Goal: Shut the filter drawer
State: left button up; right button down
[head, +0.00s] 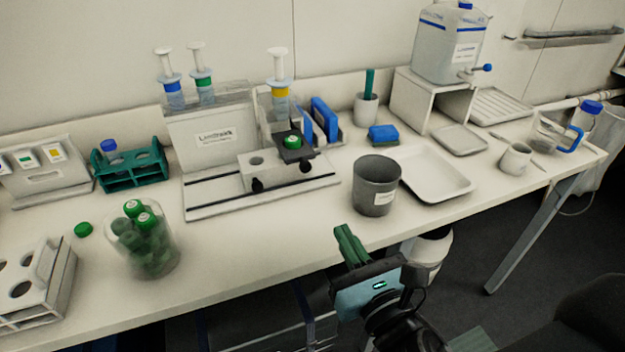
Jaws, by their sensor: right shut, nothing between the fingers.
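A white labelled instrument (212,132) stands on the bench left of centre. On its base, a low white block (262,172) with a round opening and small black knobs sticks out at the front. Beside it is a dark plate (294,154) bearing a green-capped vial (292,142). I cannot tell for sure which of these parts is the filter drawer, or how far out it is. My right gripper (346,236) is at the bench's front edge, below and right of the instrument and apart from it. Its green fingers are together and empty. My left gripper is out of view.
A grey cup (376,190) and a white tray (435,178) stand right of the instrument. A glass jar of green-capped vials (145,240) and a white rack (35,285) stand front left. Bare bench lies between jar and cup.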

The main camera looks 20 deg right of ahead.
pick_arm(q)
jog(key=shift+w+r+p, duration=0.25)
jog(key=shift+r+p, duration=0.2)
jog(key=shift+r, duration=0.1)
pick_arm(e)
send_near(300, 152)
jog(key=shift+w+a+f, duration=0.1)
jog(key=shift+w+a, duration=0.05)
jog(key=shift+w, duration=0.35)
jog(key=shift+w+a+f, duration=0.1)
jog(key=shift+w, duration=0.4)
jog(key=w+p, duration=0.1)
jog(key=w, duration=0.7)
jog(key=shift+a, duration=0.15)
jog(key=shift+s+r, duration=0.1)
jog(key=shift+r, duration=0.1)
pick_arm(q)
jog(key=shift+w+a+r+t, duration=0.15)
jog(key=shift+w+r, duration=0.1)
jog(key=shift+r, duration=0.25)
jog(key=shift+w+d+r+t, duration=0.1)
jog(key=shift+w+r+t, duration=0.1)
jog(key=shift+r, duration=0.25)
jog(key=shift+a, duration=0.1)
